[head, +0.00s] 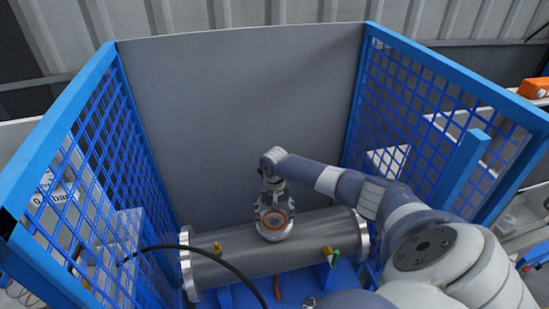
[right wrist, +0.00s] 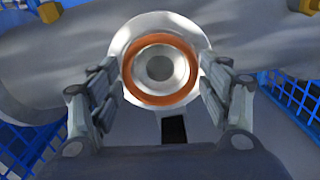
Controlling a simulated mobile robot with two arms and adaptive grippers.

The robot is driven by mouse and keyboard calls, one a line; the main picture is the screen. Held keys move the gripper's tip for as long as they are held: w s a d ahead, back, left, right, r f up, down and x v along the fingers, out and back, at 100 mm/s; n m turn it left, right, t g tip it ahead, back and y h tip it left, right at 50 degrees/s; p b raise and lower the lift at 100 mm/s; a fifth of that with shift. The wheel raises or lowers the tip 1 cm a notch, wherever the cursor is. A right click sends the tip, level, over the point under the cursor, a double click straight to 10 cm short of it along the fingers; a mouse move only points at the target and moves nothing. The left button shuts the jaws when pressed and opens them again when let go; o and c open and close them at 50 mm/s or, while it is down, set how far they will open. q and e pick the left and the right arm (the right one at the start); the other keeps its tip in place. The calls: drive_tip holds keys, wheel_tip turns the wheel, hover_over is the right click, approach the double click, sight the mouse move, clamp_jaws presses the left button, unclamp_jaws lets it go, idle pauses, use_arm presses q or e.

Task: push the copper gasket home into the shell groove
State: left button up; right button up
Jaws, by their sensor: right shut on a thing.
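The copper gasket (right wrist: 128,82) is an orange-brown ring in the right wrist view, facing the pale round flange (right wrist: 118,42) of the shell's port. It also shows in the head view (head: 264,219). The shell (head: 235,262) is a grey metal cylinder lying across the blue stand. My right gripper (right wrist: 161,75) is shut on the gasket, with a finger at each side of it. The flange's bore shows through the ring. I cannot tell whether the gasket touches the groove, which is hidden. My left gripper is not in view.
Blue mesh panels (head: 105,175) (head: 425,100) stand left and right, with a grey panel (head: 240,100) behind. A black cable (head: 215,259) crosses in front of the shell. Brass (head: 218,247) and green (head: 335,255) fittings stick out from it.

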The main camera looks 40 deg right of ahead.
drive_tip(key=shift+f, duration=0.5)
drive_tip(key=o, duration=1.3)
wheel_tip(320, 180, up, 12)
drive_tip(key=shift+r, duration=0.1)
